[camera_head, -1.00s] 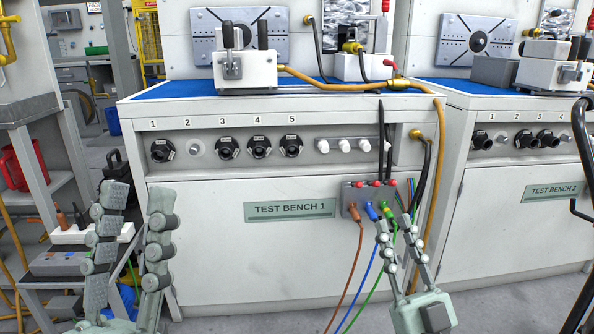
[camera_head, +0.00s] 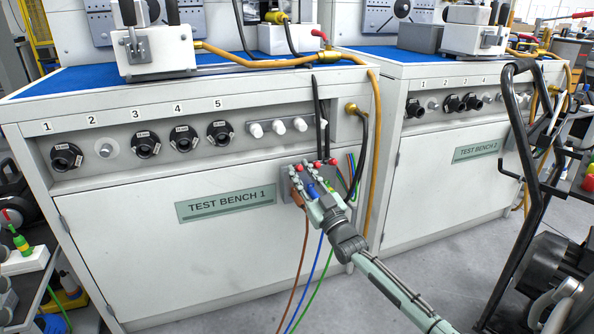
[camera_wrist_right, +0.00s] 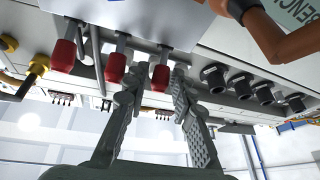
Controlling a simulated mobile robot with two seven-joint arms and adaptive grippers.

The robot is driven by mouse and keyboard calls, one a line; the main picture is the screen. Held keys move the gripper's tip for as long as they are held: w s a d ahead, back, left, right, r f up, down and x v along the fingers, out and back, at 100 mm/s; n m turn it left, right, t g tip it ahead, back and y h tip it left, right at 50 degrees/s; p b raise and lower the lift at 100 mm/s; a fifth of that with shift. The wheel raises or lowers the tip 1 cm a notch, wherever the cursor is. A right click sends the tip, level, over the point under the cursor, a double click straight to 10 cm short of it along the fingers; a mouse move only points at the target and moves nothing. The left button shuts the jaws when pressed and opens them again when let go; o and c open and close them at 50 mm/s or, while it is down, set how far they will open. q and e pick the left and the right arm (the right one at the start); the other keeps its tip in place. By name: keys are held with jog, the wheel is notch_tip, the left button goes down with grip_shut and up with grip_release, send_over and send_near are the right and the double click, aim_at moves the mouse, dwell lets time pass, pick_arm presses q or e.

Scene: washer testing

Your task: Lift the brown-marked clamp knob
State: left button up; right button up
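A grey terminal box (camera_head: 286,180) with a row of red clamp knobs (camera_head: 333,161) is on the front of test bench 1. A brown plug (camera_head: 298,200) and a blue plug (camera_head: 311,190) sit in its front. My right gripper (camera_head: 305,171) reaches up to the box. In the right wrist view, its two fingers (camera_wrist_right: 157,77) are apart, on either side of the red knob (camera_wrist_right: 160,78) nearest the brown plug's side. I cannot tell whether they touch it. The fingers partly hide the knobs in the head view. My left gripper is not in view.
Brown, blue and green cables (camera_head: 320,255) hang below the box. A black hose (camera_head: 365,150) and an orange hose (camera_head: 374,120) run close to its right. A black-framed cart (camera_head: 525,170) stands at the right. The bench door (camera_head: 150,250) is clear.

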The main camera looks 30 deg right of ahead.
jog(key=shift+w+r, duration=0.25)
jog(key=shift+w, duration=0.4)
grip_shut()
